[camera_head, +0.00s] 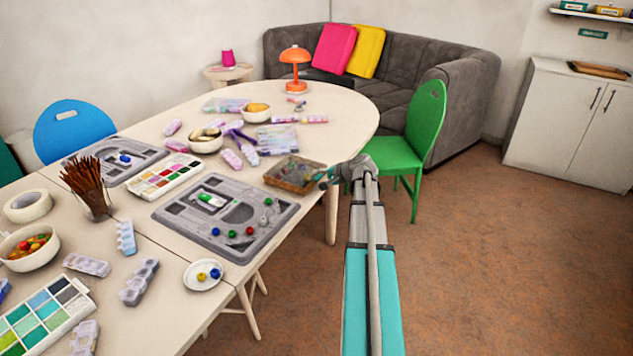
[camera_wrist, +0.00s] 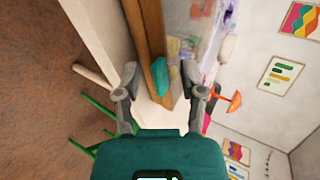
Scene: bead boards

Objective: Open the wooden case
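The wooden case (camera_head: 283,181) lies near the right edge of the white table, with a brown frame, a see-through top and small things inside. Its lid looks closed. In the wrist view its wooden side (camera_wrist: 149,30) runs up between my fingers. A teal piece (camera_wrist: 162,75), perhaps a tab on the case, shows between the fingertips. My gripper (camera_head: 326,178) is at the case's right end; in the wrist view my gripper (camera_wrist: 164,82) has its fingers spread on both sides of the wooden edge. I cannot tell whether they touch it.
A grey bead board (camera_head: 168,213) with several beads lies in front of the case. Left of the case are a paint set (camera_head: 163,178), a bowl (camera_head: 205,142) and plastic boxes. A green chair (camera_head: 425,125) stands behind my gripper. The floor right of my arm is clear.

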